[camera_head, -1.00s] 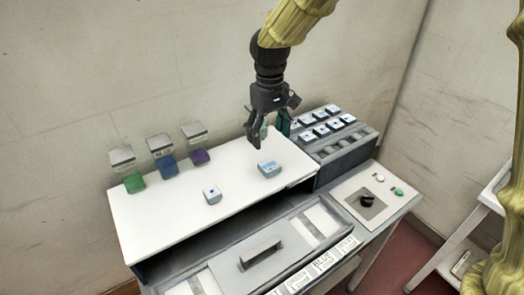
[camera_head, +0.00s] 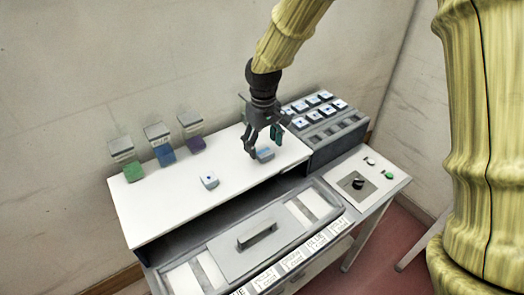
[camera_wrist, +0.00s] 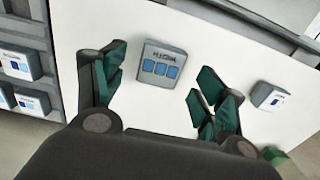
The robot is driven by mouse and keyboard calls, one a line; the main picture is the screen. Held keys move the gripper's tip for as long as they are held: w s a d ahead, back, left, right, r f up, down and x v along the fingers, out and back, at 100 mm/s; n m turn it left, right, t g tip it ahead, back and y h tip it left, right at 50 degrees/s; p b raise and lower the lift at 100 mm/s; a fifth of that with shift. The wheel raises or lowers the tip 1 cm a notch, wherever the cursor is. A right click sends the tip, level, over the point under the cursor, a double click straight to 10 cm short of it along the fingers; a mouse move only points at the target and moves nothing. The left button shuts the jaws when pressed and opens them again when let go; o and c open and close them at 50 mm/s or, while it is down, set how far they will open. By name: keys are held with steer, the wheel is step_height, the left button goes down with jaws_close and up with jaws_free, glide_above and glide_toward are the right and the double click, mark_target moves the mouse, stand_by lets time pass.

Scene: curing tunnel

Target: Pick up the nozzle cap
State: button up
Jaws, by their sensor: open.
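I cannot tell for sure which thing is the nozzle cap. A small grey block with a label and blue squares (camera_wrist: 162,63) lies on the white top (camera_head: 160,222). In the wrist view it sits between my spread fingers, and its print is too blurred to read. It also shows in the head view (camera_head: 265,154), partly behind a finger. My gripper (camera_head: 264,147) is open and empty, with its green-padded fingers around or just above this block. I see no contact. A second small grey block (camera_head: 209,181) with a blue mark lies to the left, apart from the gripper.
A dark rack (camera_head: 335,138) with several labelled boxes stands right of the white top. Green (camera_head: 132,171), blue (camera_head: 165,155) and purple (camera_head: 195,144) pieces sit along the wall. A grey lid with a handle (camera_head: 257,236) and a knob panel (camera_head: 357,184) are in front.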

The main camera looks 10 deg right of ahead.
steer(key=shift+s+f, duration=0.25)
steer(key=shift+s, duration=0.1)
steer(key=shift+f, duration=0.35)
steer(key=shift+w+f, duration=0.5)
steer(key=shift+f, duration=0.1)
steer(key=shift+s+r, duration=0.2)
steer(key=shift+s, duration=0.15)
steer(key=shift+c, duration=1.4)
steer(key=c, duration=0.8)
steer(key=shift+c, duration=0.2)
